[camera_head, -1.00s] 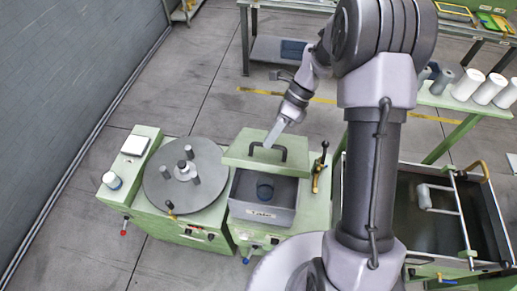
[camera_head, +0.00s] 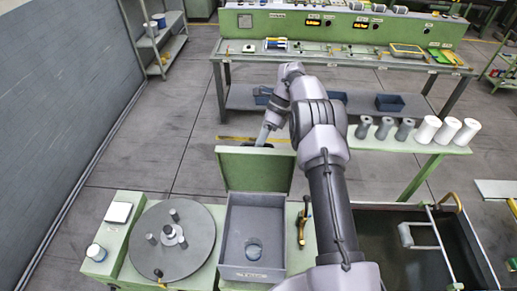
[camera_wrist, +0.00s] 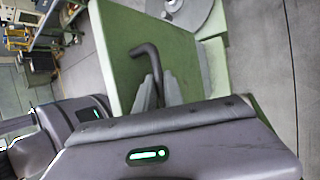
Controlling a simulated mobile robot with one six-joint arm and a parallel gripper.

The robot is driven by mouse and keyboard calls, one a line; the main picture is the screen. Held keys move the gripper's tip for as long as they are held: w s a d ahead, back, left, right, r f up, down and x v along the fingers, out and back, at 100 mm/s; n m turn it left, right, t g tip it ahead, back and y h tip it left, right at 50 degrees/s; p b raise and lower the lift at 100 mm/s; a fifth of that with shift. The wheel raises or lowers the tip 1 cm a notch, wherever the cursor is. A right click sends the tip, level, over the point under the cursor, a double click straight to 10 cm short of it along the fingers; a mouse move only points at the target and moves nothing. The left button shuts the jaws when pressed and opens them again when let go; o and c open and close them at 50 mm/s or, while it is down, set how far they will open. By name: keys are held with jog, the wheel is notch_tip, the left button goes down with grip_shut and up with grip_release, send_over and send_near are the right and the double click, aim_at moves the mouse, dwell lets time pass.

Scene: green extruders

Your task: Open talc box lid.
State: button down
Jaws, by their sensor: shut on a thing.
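The talc box (camera_head: 232,225) is a grey open-topped bin in the green bench, with a dark round cup (camera_head: 253,250) inside. Its green lid (camera_head: 255,172) stands about upright at the back edge of the box, so the box is uncovered. The lid also shows in the wrist view (camera_wrist: 120,45). My gripper (camera_wrist: 160,88) is shut on the dark bent lid handle (camera_wrist: 150,55). In the head view my gripper (camera_head: 263,137) is at the lid's top edge, and the handle is mostly hidden behind the lid.
A grey turntable (camera_head: 195,250) with pegs is left of the box. A brass-handled lever (camera_head: 303,225) is close on its right. A dark tank (camera_head: 400,220) lies farther right. A green shelf (camera_head: 450,147) with grey and white rolls stands behind it.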

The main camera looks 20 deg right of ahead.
jog(key=shift+w+d+f, duration=0.15)
jog(key=shift+w+f, duration=0.05)
jog(key=shift+w, duration=0.2)
jog(key=c, duration=1.5)
grip_release()
jog(key=shift+w, duration=0.2)
jog(key=shift+o, duration=0.2)
jog(key=shift+s+r, duration=0.1)
jog(key=shift+r, duration=0.1)
